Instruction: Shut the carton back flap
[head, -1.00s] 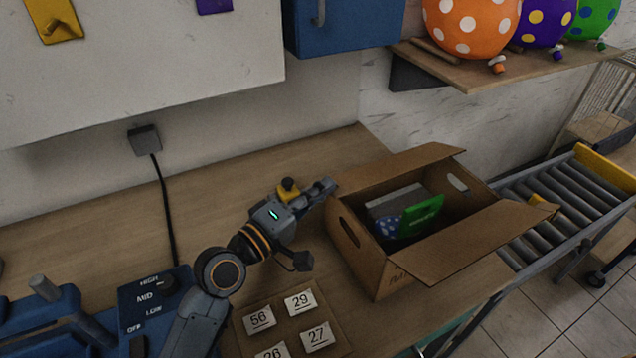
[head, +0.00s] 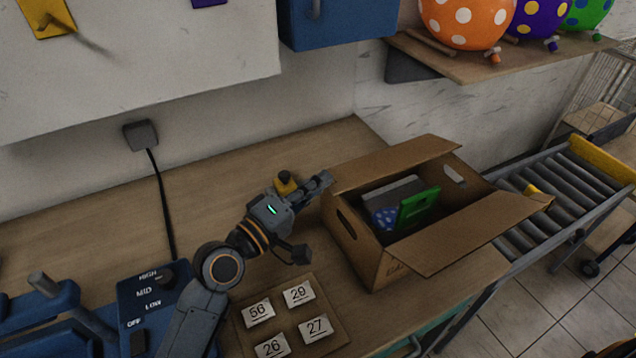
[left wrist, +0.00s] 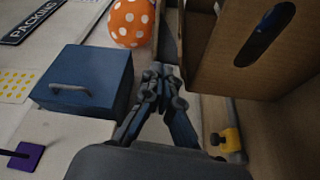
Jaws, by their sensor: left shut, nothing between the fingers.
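The open brown carton (head: 365,252) stands on the wooden counter. Its back flap (head: 395,163) sticks outward along the rear edge, and its front flap (head: 480,233) is also folded out. Inside are a green item (head: 417,206), a grey item and a blue dotted item. My left gripper (head: 326,180) is shut and empty at the left end of the back flap; I cannot tell if it touches. In the left wrist view its fingertips (left wrist: 163,72) are together, just left of the carton wall (left wrist: 240,82) with its oval handle hole. My right gripper is out of view.
A yellow-and-black fixture (head: 286,183) is behind my left wrist. A board with number cards (head: 298,293) lies in front. A roller conveyor (head: 570,185) is to the right. A shelf with balloons (head: 500,62) and a blue cabinet (head: 335,25) hang above. The counter behind the carton is clear.

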